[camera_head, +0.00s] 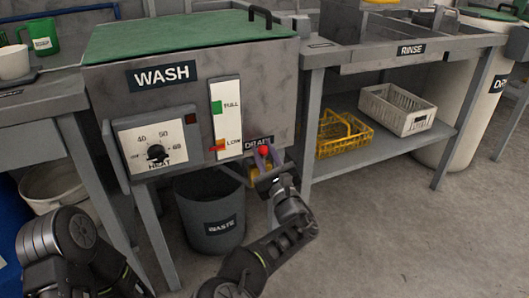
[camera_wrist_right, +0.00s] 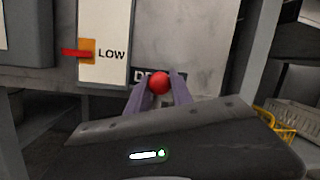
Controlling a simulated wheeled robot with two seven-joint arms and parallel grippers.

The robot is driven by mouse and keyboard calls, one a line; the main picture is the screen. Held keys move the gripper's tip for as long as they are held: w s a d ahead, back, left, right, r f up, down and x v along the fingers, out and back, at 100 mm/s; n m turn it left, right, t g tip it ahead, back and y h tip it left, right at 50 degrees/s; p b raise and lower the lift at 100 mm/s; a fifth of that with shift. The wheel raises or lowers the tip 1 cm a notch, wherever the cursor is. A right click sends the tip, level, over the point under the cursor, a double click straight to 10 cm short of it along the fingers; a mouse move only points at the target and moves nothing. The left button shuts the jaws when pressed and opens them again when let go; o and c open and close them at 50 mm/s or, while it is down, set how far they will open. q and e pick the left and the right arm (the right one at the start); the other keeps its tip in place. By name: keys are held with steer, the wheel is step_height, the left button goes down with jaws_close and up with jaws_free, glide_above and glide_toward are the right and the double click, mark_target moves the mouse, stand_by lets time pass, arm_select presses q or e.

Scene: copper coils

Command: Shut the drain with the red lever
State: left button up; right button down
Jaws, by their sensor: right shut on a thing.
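The red ball knob (camera_head: 264,150) of the drain lever sits under the DRAIN label (camera_head: 258,141), below the right part of the grey WASH tank (camera_head: 200,70). My right gripper (camera_head: 263,157) is shut on it, with its purple fingers on either side. In the right wrist view, the red knob (camera_wrist_right: 159,83) shows between the fingertips, in front of the partly hidden DRAIN label (camera_wrist_right: 145,75). The lever's arm and the valve are mostly hidden behind my gripper. My left arm shows at the lower left of the head view, but its gripper does not.
A dark WASTE bin (camera_head: 212,215) stands under the tank. The level gauge (camera_head: 225,118) has a red pointer at LOW. A temperature dial (camera_head: 157,152) is on the left. A yellow basket (camera_head: 340,140) and white crate (camera_head: 397,108) sit on the right shelf.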

steer(key=shift+f, duration=0.15)
steer(key=c, duration=1.1)
jaws_free()
steer(key=shift+s, duration=0.1)
steer(key=p+v, duration=0.2)
steer(key=v, duration=0.4)
steer(key=shift+s, duration=0.3)
steer(key=shift+s+d+f, duration=0.1)
steer(key=shift+s+d, duration=0.1)
steer(key=shift+s, duration=0.3)
